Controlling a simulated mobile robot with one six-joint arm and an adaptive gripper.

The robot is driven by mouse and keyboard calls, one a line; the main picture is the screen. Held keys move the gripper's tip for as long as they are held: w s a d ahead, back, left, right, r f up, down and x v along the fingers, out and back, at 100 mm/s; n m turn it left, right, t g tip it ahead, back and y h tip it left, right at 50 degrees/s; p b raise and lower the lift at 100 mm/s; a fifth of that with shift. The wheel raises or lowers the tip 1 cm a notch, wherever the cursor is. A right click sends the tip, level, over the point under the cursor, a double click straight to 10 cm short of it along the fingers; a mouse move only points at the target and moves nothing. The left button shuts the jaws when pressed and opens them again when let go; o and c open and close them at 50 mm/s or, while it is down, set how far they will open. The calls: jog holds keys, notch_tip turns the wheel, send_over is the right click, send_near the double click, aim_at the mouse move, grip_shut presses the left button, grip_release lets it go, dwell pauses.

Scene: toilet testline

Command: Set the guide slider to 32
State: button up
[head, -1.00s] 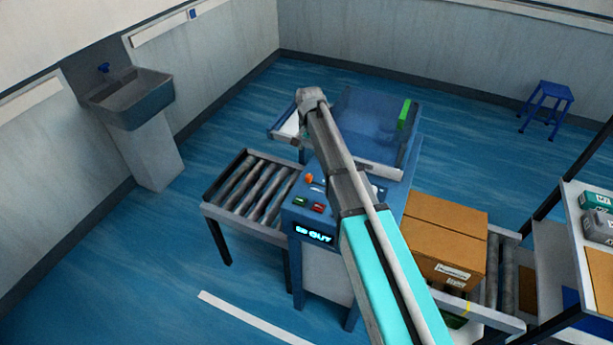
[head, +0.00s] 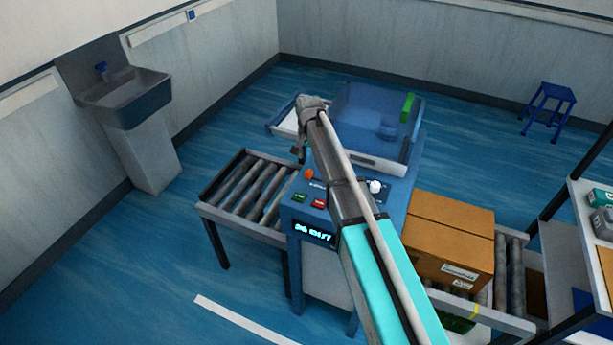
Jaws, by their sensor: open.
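The blue machine (head: 310,265) stands in the middle with a sloped control panel. The panel carries an orange knob (head: 309,174), a green button (head: 300,197), a red button (head: 319,203) and a white knob (head: 375,186). I cannot pick out the guide slider or its scale for sure; my arm covers the middle of the panel. The lit display (head: 314,233) is too blurred to read surely. My gripper (head: 298,151) hangs down just above the panel's far left edge, small and partly hidden by my wrist. It is open, and I see nothing held.
A clear blue hood (head: 375,120) with a green strip (head: 407,107) stands behind the panel. A roller conveyor (head: 245,190) is on the left. A cardboard box (head: 450,240) sits on the right conveyor (head: 507,275). A sink (head: 125,97) and blue stool (head: 549,105) stand apart.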

aim_at(309, 170)
jog(key=shift+f+b, duration=3.3)
jog(key=shift+f, duration=0.3)
grip_shut()
